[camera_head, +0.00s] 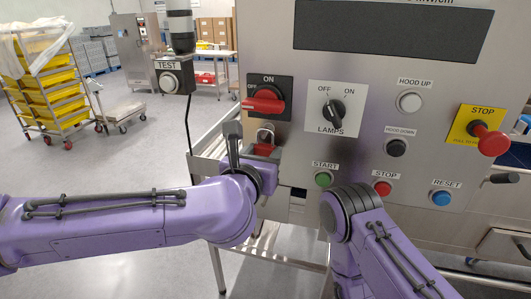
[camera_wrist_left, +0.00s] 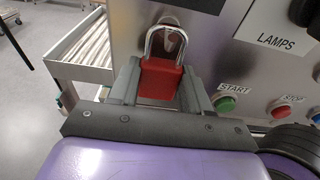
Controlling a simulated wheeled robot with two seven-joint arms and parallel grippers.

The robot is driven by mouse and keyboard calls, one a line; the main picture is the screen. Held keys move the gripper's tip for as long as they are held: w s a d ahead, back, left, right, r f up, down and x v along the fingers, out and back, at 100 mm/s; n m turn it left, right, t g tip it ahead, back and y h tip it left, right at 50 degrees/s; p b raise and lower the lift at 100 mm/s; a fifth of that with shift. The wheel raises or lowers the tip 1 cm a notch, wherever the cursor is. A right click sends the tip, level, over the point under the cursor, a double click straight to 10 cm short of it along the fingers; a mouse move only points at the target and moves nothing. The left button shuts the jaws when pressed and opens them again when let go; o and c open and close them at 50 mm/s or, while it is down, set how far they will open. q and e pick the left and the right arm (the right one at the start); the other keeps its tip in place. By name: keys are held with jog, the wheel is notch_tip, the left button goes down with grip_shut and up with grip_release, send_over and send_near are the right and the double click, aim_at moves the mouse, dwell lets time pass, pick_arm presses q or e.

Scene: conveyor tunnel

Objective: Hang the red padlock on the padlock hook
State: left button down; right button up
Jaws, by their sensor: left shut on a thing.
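The red padlock (camera_wrist_left: 160,82) is upright between the two fingers of my left gripper (camera_wrist_left: 159,90), its silver shackle pointing up. In the head view the padlock (camera_head: 264,149) is partly hidden by my left gripper (camera_head: 253,151), below the red ON/OFF switch. The padlock hook (camera_wrist_left: 173,38) seems to be the small metal piece on the panel seen through the shackle opening. I cannot tell whether the shackle hangs on it or is only in front of it. My right arm is at the lower right; its gripper does not show.
The steel control panel holds the red rotary switch (camera_head: 264,99), the lamps switch (camera_head: 331,111), the green start button (camera_head: 323,179), the red stop button (camera_head: 383,188) and the yellow-backed emergency stop (camera_head: 490,140). A TEST box (camera_head: 174,77) hangs at the left. Floor is open further left.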

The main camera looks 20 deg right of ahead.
pick_arm(q)
jog(key=shift+w+d+r, duration=0.15)
jog(key=shift+r+p, duration=0.55)
jog(key=shift+r, duration=0.1)
jog(key=shift+f, duration=0.1)
jog(key=shift+s+a+b, duration=0.35)
jog(key=shift+s+a, duration=0.05)
jog(key=shift+s, duration=0.15)
jog(key=v, duration=0.1)
jog(key=b+v, duration=0.1)
jog(key=v, duration=0.3)
jog(key=shift+s+a+f, duration=0.1)
jog(key=shift+s+f, duration=0.1)
jog(key=shift+f, duration=0.1)
